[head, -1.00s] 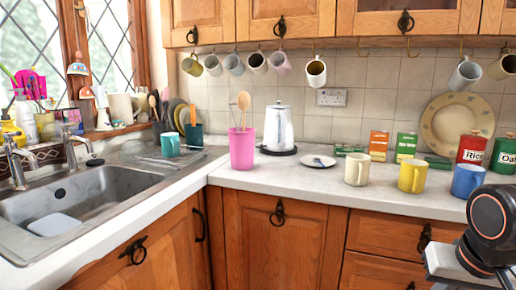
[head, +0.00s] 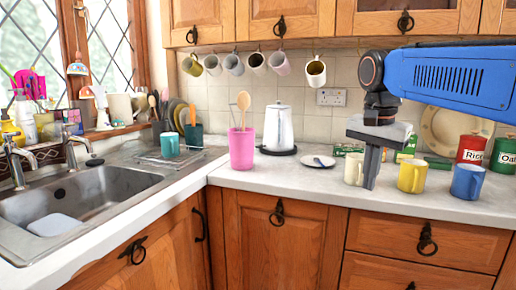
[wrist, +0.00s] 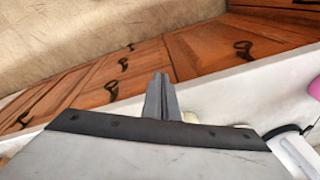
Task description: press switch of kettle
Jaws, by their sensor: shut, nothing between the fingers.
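The kettle (head: 278,128) is white and metallic with a dark lid knob. It stands upright on a round black base (head: 278,150) at the back of the counter, behind and right of the pink pot. I cannot make out its switch. My gripper (head: 369,186) points down at the right, in front of the cream mug and well to the right of the kettle. Its fingers are together and empty; they also show in the wrist view (wrist: 161,80). In the wrist view a white and dark shape, perhaps the kettle, is partly cut off at the lower right.
A small plate (head: 319,162) lies right of the kettle. Cream (head: 353,169), yellow (head: 412,175) and blue (head: 467,181) mugs stand near my gripper. Mugs hang above the counter (head: 285,177); its front stretch is clear.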

